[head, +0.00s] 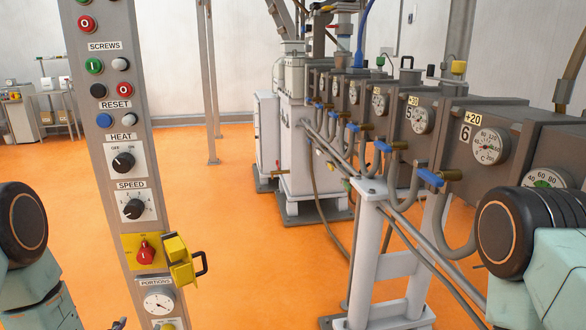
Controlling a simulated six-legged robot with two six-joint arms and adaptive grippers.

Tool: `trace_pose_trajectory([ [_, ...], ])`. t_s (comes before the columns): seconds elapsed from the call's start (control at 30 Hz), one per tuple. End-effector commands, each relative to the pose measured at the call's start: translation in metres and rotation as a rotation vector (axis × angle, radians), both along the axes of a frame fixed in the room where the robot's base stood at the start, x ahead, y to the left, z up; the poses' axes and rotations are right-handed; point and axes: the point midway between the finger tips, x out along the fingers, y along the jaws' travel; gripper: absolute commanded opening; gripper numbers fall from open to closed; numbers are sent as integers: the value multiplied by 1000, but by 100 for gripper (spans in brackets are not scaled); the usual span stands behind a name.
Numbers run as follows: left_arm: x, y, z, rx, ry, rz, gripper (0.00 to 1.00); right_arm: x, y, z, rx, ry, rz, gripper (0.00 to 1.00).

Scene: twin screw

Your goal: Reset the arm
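My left arm shows at the left edge as a dark round joint (22,224) and pale green links below it. My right arm shows at the right edge with a similar dark joint (508,232) and pale green links. A small dark piece (119,323) pokes up at the bottom edge, left of the control panel. It may be the tip of my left gripper, but too little shows to tell. My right gripper is not in the picture. I see nothing held by either arm.
A grey control panel (110,120) stands upright at front left, with buttons, dials and a yellow-and-red switch (147,250). A yellow lockout piece (180,262) juts from its right side. The extruder line (430,120) on a white stand (367,250) fills the right. Orange floor between them is open.

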Motion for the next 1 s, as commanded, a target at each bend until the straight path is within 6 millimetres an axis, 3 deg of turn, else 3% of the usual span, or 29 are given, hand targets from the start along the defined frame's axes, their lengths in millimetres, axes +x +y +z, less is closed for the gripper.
trace_pose_trajectory([
  [0.03, -22, -17, -24, -84, 112, 3, 62, 0, 0, 0, 0, 0, 0, 40],
  [0.1, -54, -37, -50, -187, 255, 21, 62, 0, 0, 0, 0, 0, 0, 40],
  [0.17, -84, -55, -69, -261, 377, 39, 62, 0, 0, 0, 0, 0, 0, 40],
  [0.3, -164, -92, -97, -385, 655, 92, 62, 0, 0, 0, 0, 0, 0, 40],
  [0.5, -279, -127, -101, -446, 1010, 169, 62, 0, 0, 0, 0, 0, 0, 40],
  [0.6, -320, -135, -94, -424, 1127, 173, 62, 0, 0, 0, 0, 0, 0, 40],
  [0.7, -339, -139, -87, -391, 1177, 150, 62, 0, 0, 0, 0, 0, 0, 40],
  [1.0, -339, -141, -88, -376, 1178, 132, 62, 0, 0, 0, 0, 0, 0, 40],
])
